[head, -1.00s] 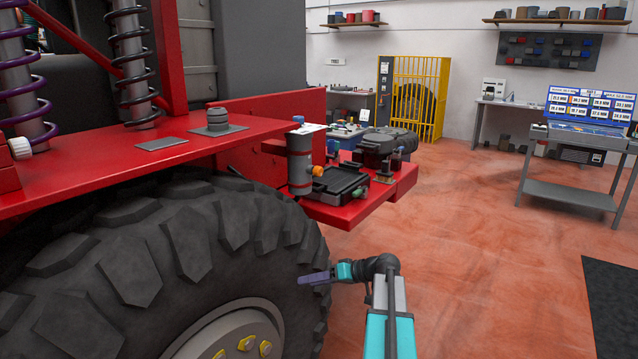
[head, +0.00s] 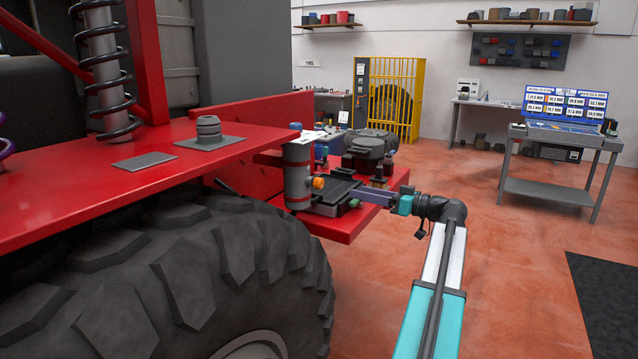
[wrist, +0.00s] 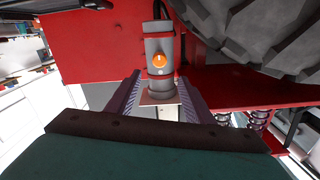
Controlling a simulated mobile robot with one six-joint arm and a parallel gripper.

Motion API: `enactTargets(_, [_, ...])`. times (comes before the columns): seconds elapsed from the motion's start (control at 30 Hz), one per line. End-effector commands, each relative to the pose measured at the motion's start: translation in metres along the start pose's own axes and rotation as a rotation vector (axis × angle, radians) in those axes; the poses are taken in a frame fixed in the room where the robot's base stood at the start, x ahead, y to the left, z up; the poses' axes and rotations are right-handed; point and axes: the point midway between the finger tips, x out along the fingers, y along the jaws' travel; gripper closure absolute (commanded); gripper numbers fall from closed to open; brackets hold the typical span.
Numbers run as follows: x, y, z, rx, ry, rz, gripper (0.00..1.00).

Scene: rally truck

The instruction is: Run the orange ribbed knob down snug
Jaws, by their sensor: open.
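The small orange knob (head: 318,183) sits on the side of a grey upright cylinder (head: 298,165) with red bands, at the truck's red rear ledge. In the wrist view the knob (wrist: 160,60) faces me, near the middle and a little above the fingertips. My gripper (head: 358,194) is right of the knob in the head view, apart from it, at about its height. In the wrist view my gripper (wrist: 158,92) is open, one finger on each side, with nothing between touching them. The knob's ribs are too small to make out.
A black tray (head: 335,194) lies on the red ledge (head: 345,230) beside the cylinder, with a dark pump-like unit (head: 370,145) behind. The large tyre (head: 230,270) is left of my arm. Open floor (head: 520,280) lies to the right.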

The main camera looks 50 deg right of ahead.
Motion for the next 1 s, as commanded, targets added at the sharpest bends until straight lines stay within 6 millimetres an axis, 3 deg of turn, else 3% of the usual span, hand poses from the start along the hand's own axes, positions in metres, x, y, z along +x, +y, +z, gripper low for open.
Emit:
enactTargets(0.57, [0.003, 0.001, -0.002, -0.002, 0.002, 0.002, 0.53])
enactTargets(1.0, [0.055, 0.001, -0.003, -0.002, 0.001, 0.002, 0.53])
